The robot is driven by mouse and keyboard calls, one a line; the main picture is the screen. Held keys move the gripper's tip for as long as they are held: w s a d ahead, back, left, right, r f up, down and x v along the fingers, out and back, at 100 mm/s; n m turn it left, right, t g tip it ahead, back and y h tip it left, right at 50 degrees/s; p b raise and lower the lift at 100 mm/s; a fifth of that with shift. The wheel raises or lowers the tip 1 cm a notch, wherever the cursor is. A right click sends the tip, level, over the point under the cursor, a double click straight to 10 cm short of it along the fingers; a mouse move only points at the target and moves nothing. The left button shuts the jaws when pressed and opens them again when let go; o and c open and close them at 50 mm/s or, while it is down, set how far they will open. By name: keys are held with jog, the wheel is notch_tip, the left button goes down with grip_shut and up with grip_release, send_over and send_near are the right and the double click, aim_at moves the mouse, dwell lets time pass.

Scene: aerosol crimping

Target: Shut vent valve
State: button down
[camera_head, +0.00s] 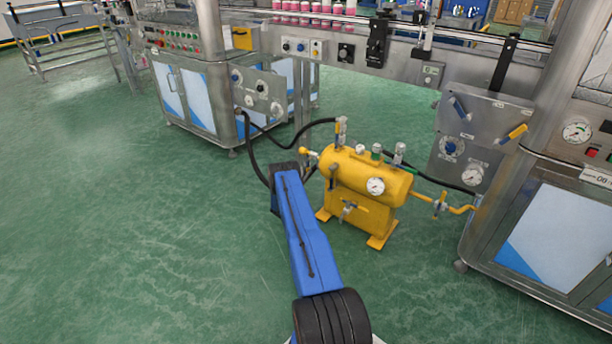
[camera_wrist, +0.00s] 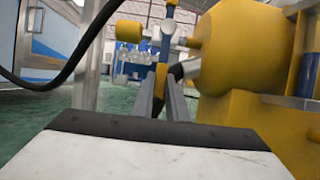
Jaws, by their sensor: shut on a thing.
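A yellow tank (camera_head: 365,178) stands on the green floor in the head view. Its rounded end fills the upper right of the wrist view (camera_wrist: 240,45). A narrow yellow lever (camera_wrist: 160,80) hangs below the blue body. My gripper (camera_wrist: 161,92) is shut on this lever, with one grey finger on each side. In the head view my blue arm hides the gripper and the lever.
A black hose (camera_head: 300,134) runs from the steel cabinet (camera_head: 190,95) to the tank. It also crosses the wrist view's upper left (camera_wrist: 75,60). A yellow pipe with a valve (camera_head: 440,205) leaves the tank's right side. Open floor (camera_head: 120,220) is on the left.

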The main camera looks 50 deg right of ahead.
jog(key=c, duration=1.7)
grip_release()
jog(key=shift+f, duration=0.1)
jog(key=shift+c, duration=0.2)
jog(key=shift+a, duration=0.1)
jog(key=v, duration=1.7)
jog(key=shift+a, duration=0.2)
jog(key=shift+f, duration=0.1)
